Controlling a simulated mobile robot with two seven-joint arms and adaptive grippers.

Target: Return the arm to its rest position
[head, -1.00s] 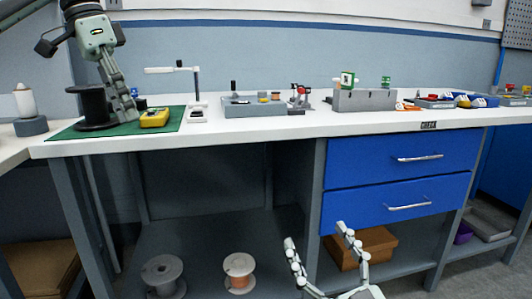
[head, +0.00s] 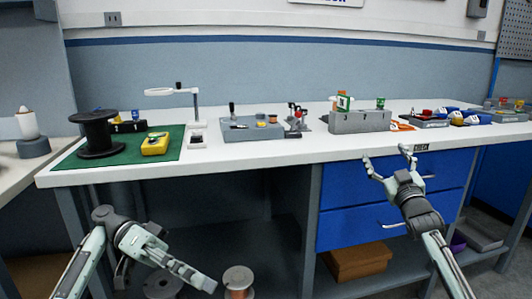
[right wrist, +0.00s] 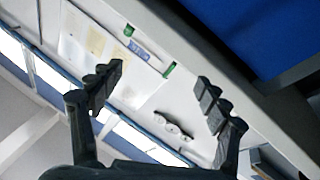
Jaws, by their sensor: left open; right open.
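My left gripper (head: 190,277) is low at the left, in front of the bench's open lower shelf and below the tabletop. It is open and holds nothing that I can see. My right gripper (head: 388,158) is raised in front of the bench's front edge, near the upper blue drawer. Its fingers are spread apart and empty. In the right wrist view its two fingers (right wrist: 158,100) stand wide apart with nothing between them.
The white bench (head: 265,154) carries a green mat (head: 99,157), black spool (head: 97,133), yellow meter (head: 155,144), grey fixtures and bins. Blue drawers (head: 345,179) hang below at right. Spools (head: 238,281) and a brown box (head: 357,262) sit on the lower shelf.

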